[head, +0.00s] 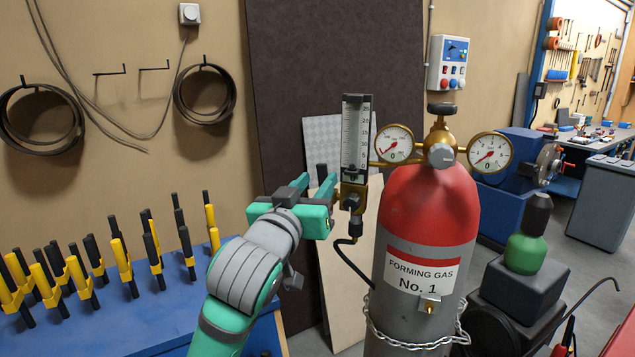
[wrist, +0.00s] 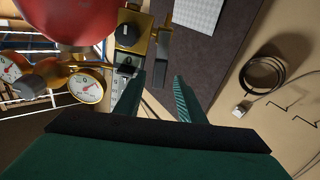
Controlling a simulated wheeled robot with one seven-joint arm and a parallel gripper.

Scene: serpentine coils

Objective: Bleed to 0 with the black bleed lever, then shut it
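The grey and red gas cylinder (head: 425,215), labelled FORMING GAS No. 1, stands upright with a brass regulator on top. Its left gauge (head: 394,144) and right gauge (head: 489,152) have red needles towards the lower left; exact readings are too small to tell. A flowmeter (head: 355,135) stands left of the gauges, with a brass valve block (head: 350,197) below it. In the wrist view a black bar, probably the bleed lever (wrist: 163,66), reaches from the brass fitting towards my fingertips.
A black hose (head: 352,262) runs down from the valve block. A chain (head: 400,342) loops round the cylinder. A blue bench (head: 150,318) with yellow and black clamps is at left. A dark panel (head: 300,70) stands behind; a green-topped item (head: 525,252) is at right.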

